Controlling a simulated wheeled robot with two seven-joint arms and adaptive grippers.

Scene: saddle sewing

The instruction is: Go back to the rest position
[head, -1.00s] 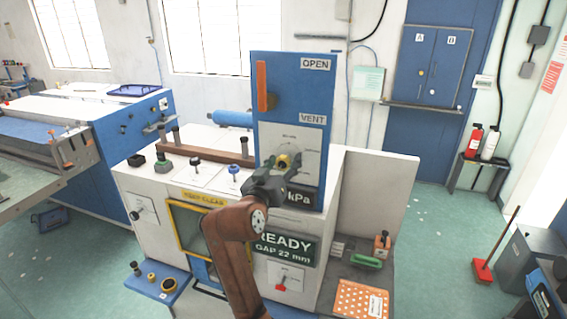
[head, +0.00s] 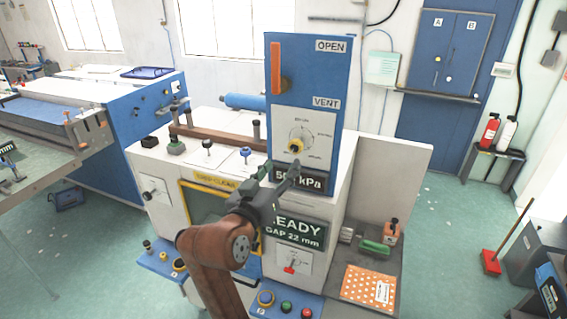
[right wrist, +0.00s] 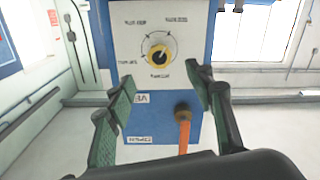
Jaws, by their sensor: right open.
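My right gripper (head: 278,178) is open and empty in front of the machine's blue panel (head: 340,85). The yellow-and-black dial knob (head: 296,146) sits on the panel's white plate, above and beyond the fingertips, clear of them in the head view. In the right wrist view, the picture is upside down; the open fingers (right wrist: 162,84) stand on both sides of the panel, with the knob (right wrist: 157,54) beyond them and nothing between them. My left gripper is not in view.
An orange lever (head: 276,68) is on the panel. The white machine (head: 160,185) has a READY display (head: 298,229) below the gripper. A side shelf holds an orange dotted sheet (head: 368,289) and a green-handled tool (head: 374,247). Open floor (head: 450,230) lies to the right.

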